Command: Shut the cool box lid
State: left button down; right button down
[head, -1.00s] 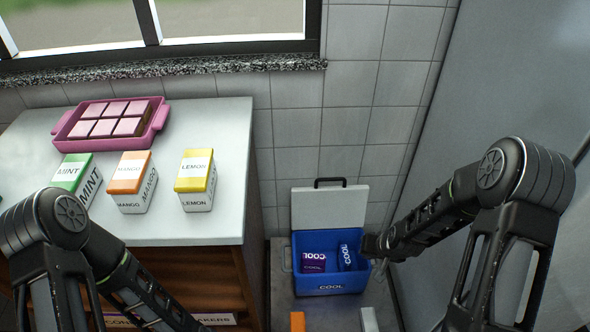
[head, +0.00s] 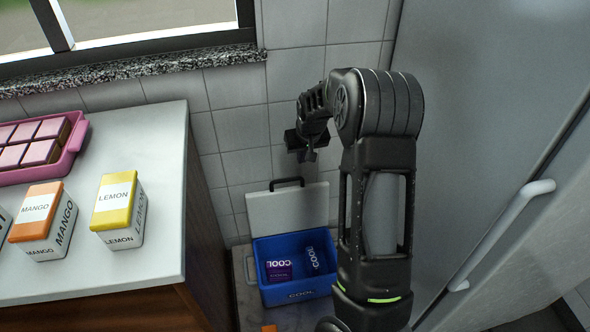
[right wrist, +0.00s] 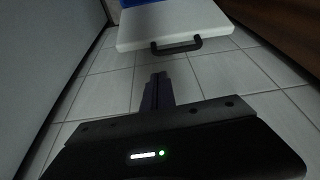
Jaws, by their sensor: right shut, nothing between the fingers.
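The blue cool box (head: 300,296) stands low on the right of the counter, with its white lid (head: 288,212) raised open at the back near the tiled wall. A black handle (head: 287,183) sits on the lid's top edge. A purple COOL carton (head: 279,270) and a blue COOL carton (head: 314,258) lie inside. My right gripper (head: 307,155) is shut and empty, above the lid and apart from it. In the right wrist view, the lid (right wrist: 172,25) and handle (right wrist: 177,47) show beyond the shut fingers (right wrist: 157,92). My left gripper is out of view.
The white counter (head: 150,140) on the left holds a lemon carton (head: 116,205), a mango carton (head: 42,215) and a pink tray (head: 76,140) of squares. A tall grey door panel (head: 470,100) with a white handle (head: 512,225) closes off the right side.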

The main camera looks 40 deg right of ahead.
jog(key=shift+f, duration=0.1)
jog(key=b+x, duration=0.1)
jog(key=x, duration=0.9)
jog(key=shift+d, duration=0.1)
jog(key=shift+b, duration=0.35)
